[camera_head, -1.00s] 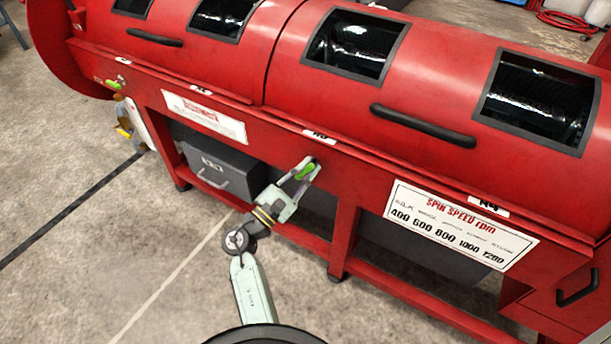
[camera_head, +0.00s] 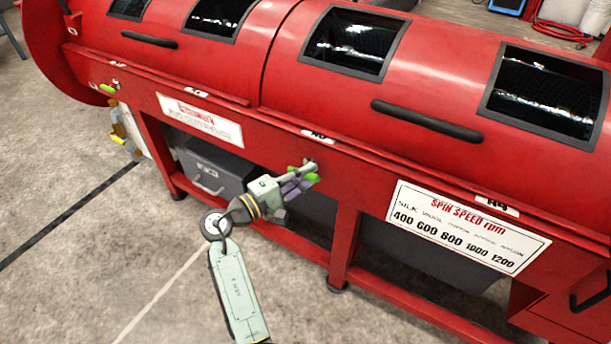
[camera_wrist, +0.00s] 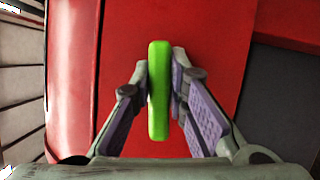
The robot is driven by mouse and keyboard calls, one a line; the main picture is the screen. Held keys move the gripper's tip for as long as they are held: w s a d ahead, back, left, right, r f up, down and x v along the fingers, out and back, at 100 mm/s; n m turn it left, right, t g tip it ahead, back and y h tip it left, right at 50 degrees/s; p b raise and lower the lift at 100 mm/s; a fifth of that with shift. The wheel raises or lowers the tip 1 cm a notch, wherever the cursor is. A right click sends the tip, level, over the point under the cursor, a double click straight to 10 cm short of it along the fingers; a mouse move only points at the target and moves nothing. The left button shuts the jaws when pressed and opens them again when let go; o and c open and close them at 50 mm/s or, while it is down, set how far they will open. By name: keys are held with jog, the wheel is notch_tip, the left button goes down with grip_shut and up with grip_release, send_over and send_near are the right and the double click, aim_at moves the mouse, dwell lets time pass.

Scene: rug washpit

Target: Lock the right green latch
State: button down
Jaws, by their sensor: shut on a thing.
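The right green latch (camera_head: 313,178) sits on the red front rail of the machine, below the drum doors, partly hidden by my gripper in the head view. In the wrist view the latch (camera_wrist: 158,90) is a bright green bar between my two purple-padded fingers. My gripper (camera_head: 303,180) is shut on it, with the fingertips on either side of the bar. The wrist view also shows my gripper (camera_wrist: 160,84). Another green latch (camera_head: 109,88) is at the left end of the same rail.
The red machine (camera_head: 270,125) fills the back. A grey bin (camera_head: 217,170) stands beneath it, left of my gripper. A spin speed sign (camera_head: 467,228) is fixed on the front to the right. The concrete floor (camera_head: 80,250) at the front left is clear.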

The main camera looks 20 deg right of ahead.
jog(key=shift+m, duration=0.6)
jog(key=c, duration=1.6)
grip_release()
jog(key=shift+g, duration=0.3)
jog(key=shift+o, duration=0.2)
jog(key=shift+a, duration=0.1)
jog(key=v, duration=1.1)
jog(key=shift+s+a+r, duration=0.2)
jog(key=shift+a, duration=0.2)
